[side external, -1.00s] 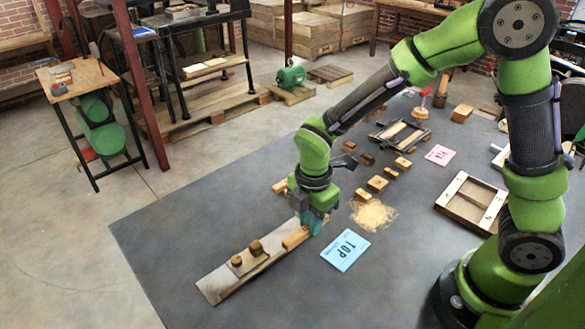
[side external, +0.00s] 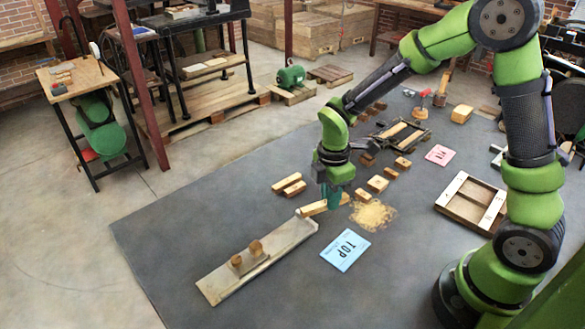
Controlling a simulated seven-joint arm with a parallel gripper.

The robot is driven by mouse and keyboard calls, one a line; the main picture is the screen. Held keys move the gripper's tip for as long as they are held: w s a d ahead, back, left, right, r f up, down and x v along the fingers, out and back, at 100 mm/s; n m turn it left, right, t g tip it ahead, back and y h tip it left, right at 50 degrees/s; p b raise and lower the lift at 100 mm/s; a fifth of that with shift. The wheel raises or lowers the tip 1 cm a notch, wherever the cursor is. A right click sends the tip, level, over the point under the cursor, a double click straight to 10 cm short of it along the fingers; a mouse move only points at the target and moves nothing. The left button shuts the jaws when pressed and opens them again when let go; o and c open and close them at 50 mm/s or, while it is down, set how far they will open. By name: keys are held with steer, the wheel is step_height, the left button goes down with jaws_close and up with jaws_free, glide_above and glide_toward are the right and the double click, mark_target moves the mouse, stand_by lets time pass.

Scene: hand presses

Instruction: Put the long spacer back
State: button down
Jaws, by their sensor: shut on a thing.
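My gripper (side external: 333,199) is shut on a long wooden spacer (side external: 313,208), which sticks out to the left of the fingers. The spacer is held close to the upper right end of a long pale board (side external: 225,279); I cannot tell how far above the table it hangs. Two small wooden knobs (side external: 255,247) stand on a bar fixed on the board. Two more wooden bars (side external: 287,182) lie side by side on the dark table, left of my gripper.
Several small wooden blocks (side external: 377,183) lie right of my gripper, near a sawdust pile (side external: 372,215). A blue TOP card (side external: 345,250) lies below. A dark frame (side external: 388,134), pink card (side external: 440,155) and wooden frame (side external: 455,211) are farther right. The lower left table is clear.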

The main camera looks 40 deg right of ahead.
steer(key=shift+m, duration=0.4)
steer(key=w, duration=0.4)
steer(key=w+d+r, duration=0.1)
steer(key=w, duration=0.1)
steer(key=shift+d, duration=0.1)
glide_above(274, 177)
steer(key=shift+s+f, duration=0.1)
steer(key=shift+f, duration=0.65)
steer(key=shift+w, duration=0.2)
steer(key=shift+f, duration=1.75)
steer(key=shift+f, duration=0.15)
steer(key=c, duration=1.1)
jaws_free()
